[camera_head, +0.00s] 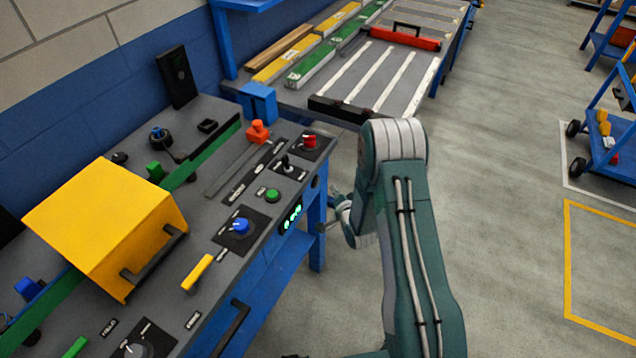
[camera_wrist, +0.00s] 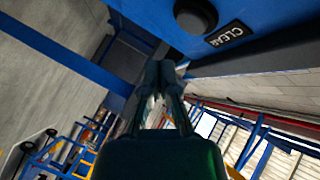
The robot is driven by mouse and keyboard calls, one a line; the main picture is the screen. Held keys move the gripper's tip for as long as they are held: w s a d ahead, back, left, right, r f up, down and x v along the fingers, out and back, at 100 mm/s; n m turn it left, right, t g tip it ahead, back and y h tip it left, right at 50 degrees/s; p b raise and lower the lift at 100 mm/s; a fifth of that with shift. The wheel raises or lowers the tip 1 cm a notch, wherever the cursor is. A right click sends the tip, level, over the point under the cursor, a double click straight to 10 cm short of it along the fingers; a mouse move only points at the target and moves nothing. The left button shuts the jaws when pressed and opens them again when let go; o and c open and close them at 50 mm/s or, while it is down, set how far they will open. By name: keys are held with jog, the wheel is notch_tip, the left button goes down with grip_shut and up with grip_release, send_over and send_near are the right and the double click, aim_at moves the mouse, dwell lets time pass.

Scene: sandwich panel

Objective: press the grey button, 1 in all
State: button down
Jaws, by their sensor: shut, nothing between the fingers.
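A dark grey round button (camera_wrist: 196,14) sits on a blue panel face at the top of the wrist view, beside a black label reading CLEAR. It is partly cut off by the frame's upper edge. In the head view a small dark round spot (camera_head: 316,182) on the bench's front corner may be this button, but it is too small to tell. My gripper (camera_wrist: 166,68) is shut and empty, its fingertips below and left of the button in the wrist view and apart from it. In the head view my gripper (camera_head: 332,215) is beside the bench's right front edge, partly hidden by my arm.
The grey-topped bench (camera_head: 222,165) holds a yellow box (camera_head: 100,215), a blue knob (camera_head: 241,226), a green button (camera_head: 273,195) and a red button (camera_head: 309,142). A green display (camera_head: 291,215) is on its front. Open floor lies to the right.

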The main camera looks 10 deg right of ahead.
jog(key=shift+s+d, duration=0.7)
jog(key=shift+d, duration=0.3)
jog(key=s+d+r+n+g+h, duration=0.1)
jog(key=s+r+n+g, duration=0.15)
jog(key=r, duration=0.95)
jog(key=s+r+n+g+h, duration=0.2)
jog(key=s+r, duration=0.1)
jog(key=r, duration=0.9)
jog(key=s+r+n+g, duration=0.1)
jog(key=s+r, duration=0.2)
jog(key=s, duration=0.6)
jog(key=s+a+r+n+g, duration=0.1)
jog(key=s+r, duration=0.3)
jog(key=s, duration=0.6)
jog(key=s+a+r+n+g, duration=0.1)
jog(key=s+r+n+g, duration=0.2)
jog(key=s, duration=0.7)
jog(key=shift+s+a+r, duration=0.2)
jog(key=shift+a+r, duration=0.05)
jog(key=shift+r, duration=0.25)
